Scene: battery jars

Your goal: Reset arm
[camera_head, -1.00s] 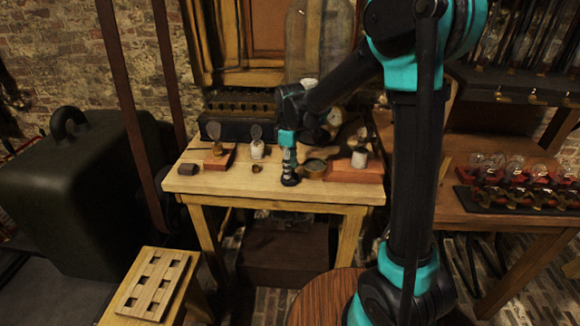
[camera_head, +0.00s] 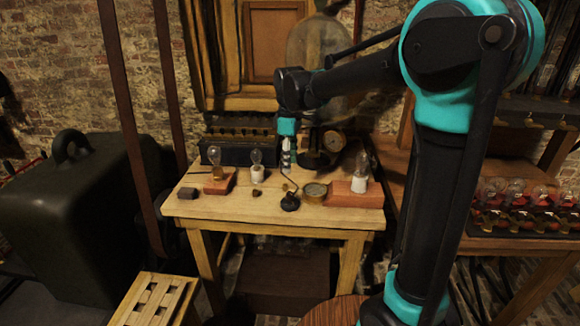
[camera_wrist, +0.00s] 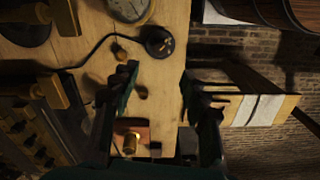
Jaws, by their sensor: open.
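My gripper (camera_head: 288,163) hangs above the middle of the wooden work table (camera_head: 225,208), pointing down. Its fingers also show apart, with nothing between them, in the wrist view (camera_wrist: 160,72). My arm comes in from the right of the head view and arches over to the table. Below the gripper, a small black round piece (camera_head: 290,202) with a thin dark wire stands on the table. It also shows in the wrist view (camera_wrist: 160,42), beyond the fingertips and apart from them.
A brass gauge (camera_head: 315,191), a bulb on a red block (camera_head: 352,193), a white-based bulb (camera_head: 257,172) and another red block (camera_head: 218,183) share the table. A dark box (camera_head: 237,150) stands behind. A slotted wooden stool (camera_head: 150,300) is front left.

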